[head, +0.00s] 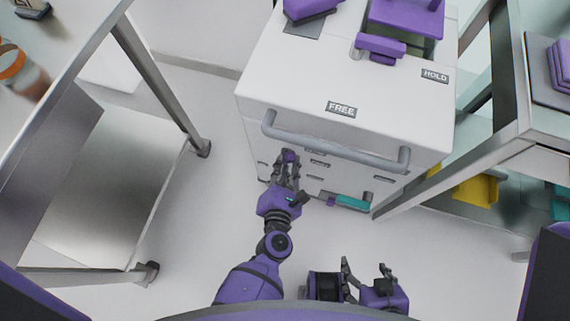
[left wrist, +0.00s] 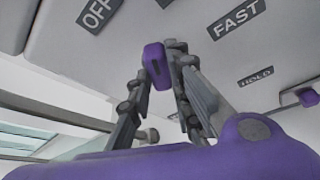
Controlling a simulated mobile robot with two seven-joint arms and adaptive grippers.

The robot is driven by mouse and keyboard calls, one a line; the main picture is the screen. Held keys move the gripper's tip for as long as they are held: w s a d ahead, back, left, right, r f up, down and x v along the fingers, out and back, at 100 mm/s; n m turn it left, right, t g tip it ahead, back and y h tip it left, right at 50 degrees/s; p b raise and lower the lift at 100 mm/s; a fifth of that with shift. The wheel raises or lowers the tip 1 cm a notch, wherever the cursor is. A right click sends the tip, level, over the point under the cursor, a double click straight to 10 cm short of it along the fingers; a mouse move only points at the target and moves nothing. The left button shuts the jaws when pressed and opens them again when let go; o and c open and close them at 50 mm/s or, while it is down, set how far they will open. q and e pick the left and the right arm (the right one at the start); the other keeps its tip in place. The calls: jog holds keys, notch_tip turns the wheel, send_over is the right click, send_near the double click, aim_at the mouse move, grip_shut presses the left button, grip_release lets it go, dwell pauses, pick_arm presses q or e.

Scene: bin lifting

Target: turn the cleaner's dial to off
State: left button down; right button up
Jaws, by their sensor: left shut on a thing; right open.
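The cleaner (head: 285,80) is a white box with a grey bar handle across its front. Its purple dial (head: 290,156) is on the front face below the handle. My left gripper (head: 287,168) is shut on the dial, its fingers at both sides. In the left wrist view the elongated purple dial (left wrist: 157,66) stands roughly upright between the fingers. The OFF label (left wrist: 98,12) is up and left of it, and the FAST label (left wrist: 237,17) up and right. Which label the dial points at is unclear. My right gripper (head: 366,272) is open and empty, low in front of the cleaner.
The grey bar handle (head: 335,152) juts out just above my left gripper. A metal table (head: 75,70) stands at the left, another (head: 535,110) at the right. A teal part (head: 352,202) sits low on the cleaner's front. The floor between is clear.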

pick_arm(q)
jog(key=n+h, duration=0.1)
jog(key=n, duration=0.1)
jog(key=n+h, duration=0.1)
jog(key=shift+w+a+r+n+g, duration=0.15)
jog(key=shift+n+g, duration=0.25)
dwell(0.6)
jog(key=c, duration=1.6)
grip_release()
jog(key=shift+s+a, duration=0.2)
jog(key=shift+s, duration=0.35)
jog(key=v, duration=1.1)
jog(key=shift+w+a+r, duration=0.1)
jog(key=shift+w+r, duration=0.05)
